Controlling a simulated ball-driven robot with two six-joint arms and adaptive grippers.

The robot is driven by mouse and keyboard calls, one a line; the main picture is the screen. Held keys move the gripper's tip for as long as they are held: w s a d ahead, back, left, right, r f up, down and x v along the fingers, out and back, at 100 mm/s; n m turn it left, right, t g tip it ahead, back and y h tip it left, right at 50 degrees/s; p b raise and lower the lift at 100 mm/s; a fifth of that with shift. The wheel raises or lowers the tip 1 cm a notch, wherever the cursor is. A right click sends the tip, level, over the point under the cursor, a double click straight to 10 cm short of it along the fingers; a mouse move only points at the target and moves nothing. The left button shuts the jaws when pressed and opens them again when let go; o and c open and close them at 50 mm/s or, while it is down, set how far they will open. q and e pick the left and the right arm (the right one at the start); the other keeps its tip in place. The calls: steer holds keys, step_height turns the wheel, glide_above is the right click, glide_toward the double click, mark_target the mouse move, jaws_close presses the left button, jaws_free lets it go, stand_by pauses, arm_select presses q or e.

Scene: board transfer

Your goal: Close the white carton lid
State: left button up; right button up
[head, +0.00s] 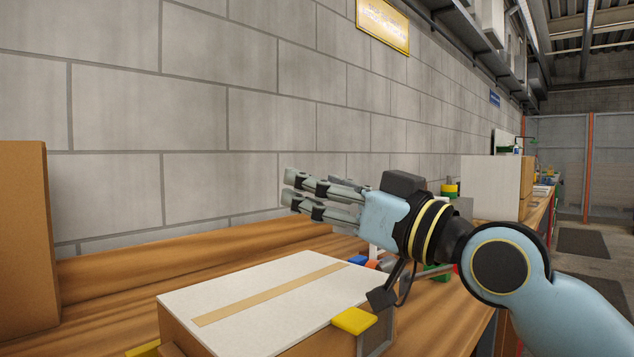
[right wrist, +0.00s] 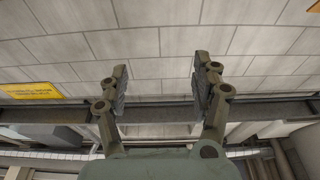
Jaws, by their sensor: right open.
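A carton (head: 174,333) stands on the wooden bench in the lower middle of the head view. Its white lid (head: 240,285) lies flat across the top, with a tan strip along it. A yellow tab (head: 354,320) sits at the lid's right front edge. I see no clear gap under the lid, but its far edges are hard to judge. My right gripper (head: 293,188) is above the carton, apart from it, with its fingers pointing left. In the right wrist view its fingers (right wrist: 158,80) are spread with nothing between them. My left gripper is not in view.
A brown box (head: 26,238) stands at the left edge. The wooden bench (head: 190,252) is bare between it and the carton. Small coloured items, one blue (head: 357,260), lie behind the carton. A block wall (head: 200,110) rises behind the bench.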

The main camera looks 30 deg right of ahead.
steer(key=shift+s+d+f+b, duration=0.2)
steer(key=shift+s+f+b, duration=0.35)
steer(key=shift+f, duration=0.6)
steer(key=shift+s+d+f+b, duration=0.15)
steer(key=shift+s+f+b, duration=0.2)
steer(key=shift+f+b, duration=0.55)
steer(key=shift+s+d+f+b, duration=0.2)
steer(key=shift+s+f+b, duration=0.2)
steer(key=shift+f, duration=1)
